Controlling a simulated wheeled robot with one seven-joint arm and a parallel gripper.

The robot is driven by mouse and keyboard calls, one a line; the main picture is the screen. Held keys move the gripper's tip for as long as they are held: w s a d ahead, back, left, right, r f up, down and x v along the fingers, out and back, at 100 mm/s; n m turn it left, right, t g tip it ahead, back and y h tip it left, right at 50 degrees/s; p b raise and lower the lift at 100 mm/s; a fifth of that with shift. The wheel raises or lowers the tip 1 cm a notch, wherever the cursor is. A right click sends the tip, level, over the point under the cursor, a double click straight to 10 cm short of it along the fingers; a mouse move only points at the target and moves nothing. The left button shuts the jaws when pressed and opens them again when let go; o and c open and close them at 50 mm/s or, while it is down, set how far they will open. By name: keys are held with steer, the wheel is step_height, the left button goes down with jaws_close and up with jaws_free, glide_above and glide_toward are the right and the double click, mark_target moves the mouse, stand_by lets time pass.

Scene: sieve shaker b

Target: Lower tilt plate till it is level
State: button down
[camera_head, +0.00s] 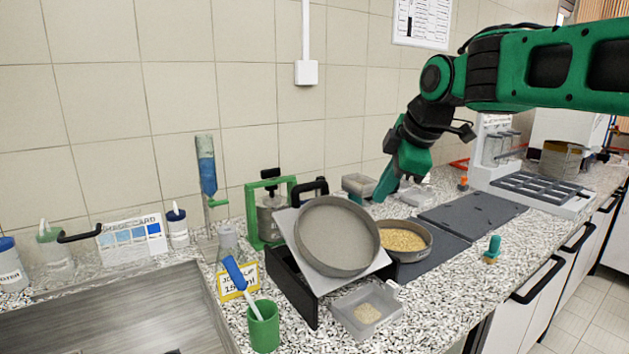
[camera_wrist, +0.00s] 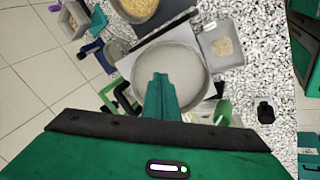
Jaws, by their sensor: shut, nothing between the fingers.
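The tilt plate (camera_head: 318,282) is a pale grey square plate, steeply tilted on a black base (camera_head: 290,287), its face turned toward the head camera. A round grey sieve pan (camera_head: 337,236) sits on it and covers most of its face. A black handle (camera_head: 310,188) shows at its upper edge. My gripper (camera_head: 381,190) is shut and empty, pointing down, behind and to the right of the raised plate edge in the head view. In the wrist view my gripper (camera_wrist: 160,80) overlaps the sieve pan (camera_wrist: 178,62); I cannot tell any contact.
A sieve of yellow grain (camera_head: 404,238) stands right of the plate. A clear tray (camera_head: 366,310) is in front. A green cup (camera_head: 264,328) with a blue-handled tool and a yellow-edged sign (camera_head: 238,282) are left. A green-framed device (camera_head: 268,212) stands behind. Dark mats (camera_head: 474,213) lie right.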

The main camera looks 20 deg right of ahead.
mark_target(310, 184)
steer(key=w+a+r+n+t+y, duration=0.1)
steer(key=w+a+r+n, duration=0.5)
steer(key=r, duration=0.3)
steer(key=shift+a+n+t+y, duration=0.3)
steer(key=shift+a+n+t, duration=0.15)
steer(key=shift+n, duration=0.35)
steer(key=x, duration=1.4)
steer(key=shift+w+a, duration=0.1)
